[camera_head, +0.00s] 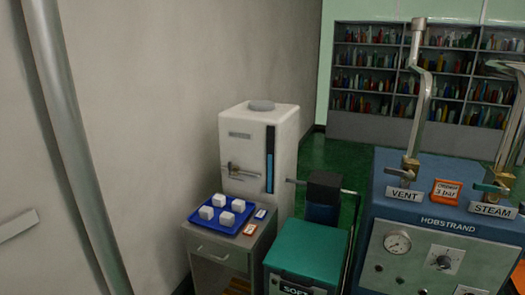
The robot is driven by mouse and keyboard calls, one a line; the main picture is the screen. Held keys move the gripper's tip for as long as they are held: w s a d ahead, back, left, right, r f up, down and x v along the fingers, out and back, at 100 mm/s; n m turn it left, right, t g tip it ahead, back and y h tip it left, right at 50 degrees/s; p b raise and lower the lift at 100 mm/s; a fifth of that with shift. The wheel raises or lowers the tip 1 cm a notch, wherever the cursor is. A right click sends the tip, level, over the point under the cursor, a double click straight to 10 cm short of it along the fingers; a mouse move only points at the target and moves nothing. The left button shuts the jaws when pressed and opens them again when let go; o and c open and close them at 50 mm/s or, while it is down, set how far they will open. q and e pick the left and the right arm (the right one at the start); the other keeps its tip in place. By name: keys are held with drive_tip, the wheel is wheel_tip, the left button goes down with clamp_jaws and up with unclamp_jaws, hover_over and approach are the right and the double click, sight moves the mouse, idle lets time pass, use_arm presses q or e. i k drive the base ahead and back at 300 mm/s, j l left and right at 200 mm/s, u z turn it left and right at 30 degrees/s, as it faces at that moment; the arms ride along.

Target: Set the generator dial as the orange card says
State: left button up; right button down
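An orange card (446,192) stands on top of the blue HOBSTRAND machine (400,222) at the right. Its lower line looks like "3 bar"; its upper line is too small to read surely. A dial knob (443,262) sits on a pale square plate on the machine's grey front panel. Its setting is too small to read. A round pressure gauge (398,242) is left of the knob; its needle reading is unclear. Neither of my grippers shows in the head view.
VENT (404,195) and STEAM (493,210) signs sit below metal pipes. A green-topped SOFT unit (308,249), a white cabinet (284,150) and a grey stand (222,250) holding a blue tray (221,225) of white cubes stand left. Shelves (360,126) are behind. Green floor shows between.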

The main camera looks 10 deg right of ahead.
sight(444, 261)
drive_tip(key=z, duration=1.5)
